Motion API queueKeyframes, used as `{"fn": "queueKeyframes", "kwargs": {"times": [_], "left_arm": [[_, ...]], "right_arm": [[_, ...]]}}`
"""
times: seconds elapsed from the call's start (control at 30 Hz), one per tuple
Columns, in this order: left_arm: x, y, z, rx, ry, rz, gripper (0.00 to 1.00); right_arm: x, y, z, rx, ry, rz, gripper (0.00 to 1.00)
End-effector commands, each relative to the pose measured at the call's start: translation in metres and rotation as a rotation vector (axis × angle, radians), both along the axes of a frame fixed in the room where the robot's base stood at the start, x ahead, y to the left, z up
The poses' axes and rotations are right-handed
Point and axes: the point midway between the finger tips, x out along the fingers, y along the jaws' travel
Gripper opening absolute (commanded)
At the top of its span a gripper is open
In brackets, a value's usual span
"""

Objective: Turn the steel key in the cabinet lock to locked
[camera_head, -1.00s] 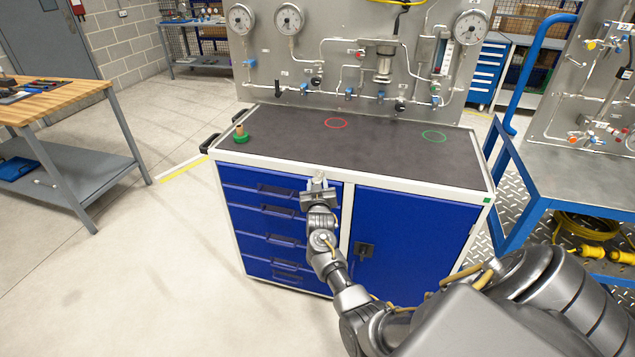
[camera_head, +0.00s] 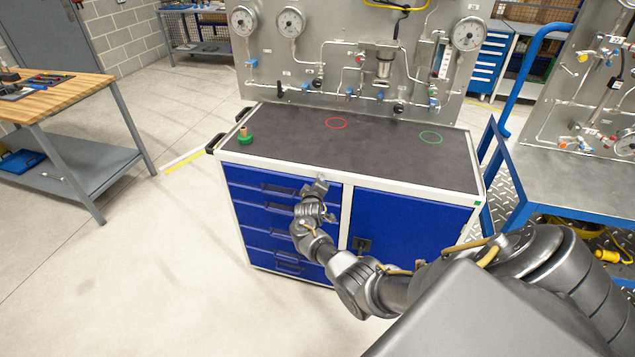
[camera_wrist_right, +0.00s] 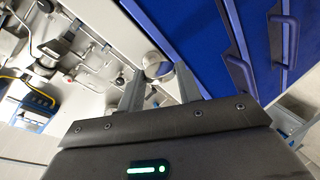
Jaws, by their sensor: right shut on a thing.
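The blue cabinet (camera_head: 415,215) with a white frame stands in the middle of the head view. My right gripper (camera_head: 318,184) is at the upper front edge of the cabinet, near the top of the drawer column. In the right wrist view, its two fingers (camera_wrist_right: 160,82) are shut on the round, shiny head of the steel key (camera_wrist_right: 157,67). The lock behind the key is hidden by the key and gripper, so I cannot read the key's angle against it. My left gripper is not in view.
A green-based knob (camera_head: 244,137) stands at the left of the dark cabinet top (camera_head: 300,140), which also bears a red ring and a green ring. A gauge panel (camera_head: 340,50) rises behind. A wooden bench (camera_head: 60,95) is at left, a blue trolley (camera_head: 520,190) at right.

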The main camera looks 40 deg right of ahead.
Motion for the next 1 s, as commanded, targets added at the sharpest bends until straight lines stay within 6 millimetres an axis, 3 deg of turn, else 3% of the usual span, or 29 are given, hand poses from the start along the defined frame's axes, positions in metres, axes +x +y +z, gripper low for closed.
{"fn": "queueKeyframes", "kwargs": {"times": [0.5,1.0], "left_arm": [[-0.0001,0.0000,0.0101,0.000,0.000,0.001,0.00],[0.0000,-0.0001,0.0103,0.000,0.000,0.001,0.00]], "right_arm": [[0.0026,0.0020,0.0001,-0.221,0.319,0.000,0.12],[0.0027,0.0024,-0.0006,-0.283,0.409,0.000,0.12]]}}
